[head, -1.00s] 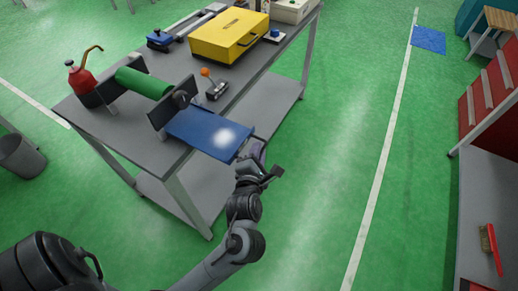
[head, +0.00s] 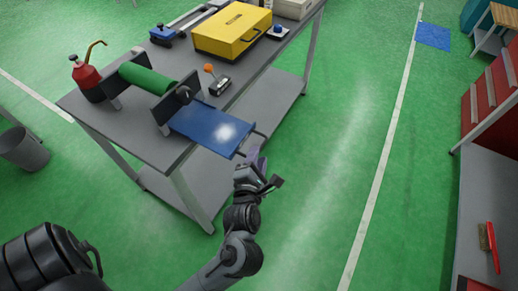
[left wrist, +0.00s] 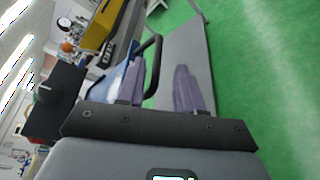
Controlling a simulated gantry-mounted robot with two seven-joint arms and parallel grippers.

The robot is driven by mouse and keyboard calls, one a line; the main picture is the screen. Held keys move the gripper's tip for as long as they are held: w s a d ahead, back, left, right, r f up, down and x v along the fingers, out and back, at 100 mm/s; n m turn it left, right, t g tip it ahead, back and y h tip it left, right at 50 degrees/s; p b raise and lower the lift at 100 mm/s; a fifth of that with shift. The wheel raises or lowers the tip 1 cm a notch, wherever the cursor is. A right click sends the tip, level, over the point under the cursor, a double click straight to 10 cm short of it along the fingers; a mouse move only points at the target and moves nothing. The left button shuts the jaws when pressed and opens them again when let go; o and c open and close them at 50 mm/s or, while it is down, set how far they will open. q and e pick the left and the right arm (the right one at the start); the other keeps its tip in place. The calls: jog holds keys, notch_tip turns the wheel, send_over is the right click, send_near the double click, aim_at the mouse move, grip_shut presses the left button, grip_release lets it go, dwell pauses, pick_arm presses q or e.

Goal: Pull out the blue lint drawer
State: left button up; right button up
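The blue lint drawer (head: 205,127) is a flat blue slab in the head view. It sticks out over the bench's near right edge from under a green roller (head: 146,78) between black plates. Its dark bar handle (head: 262,133) is at the outer end. In the left wrist view the drawer (left wrist: 121,75) is partly hidden behind a finger, and the handle (left wrist: 153,62) shows ahead, in line with the gap between the fingers. My left gripper (head: 257,160) is just off the handle end. My right gripper is out of view.
On the grey bench (head: 150,140) are a red oil can (head: 86,77), an orange-knobbed lever (head: 218,84) and a yellow case (head: 232,32). A bin (head: 22,150) stands at left and a red cabinet (head: 487,95) at right.

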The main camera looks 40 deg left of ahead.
pick_arm(q)
jog(key=shift+v, duration=1.8)
jog(key=shift+p, duration=0.35)
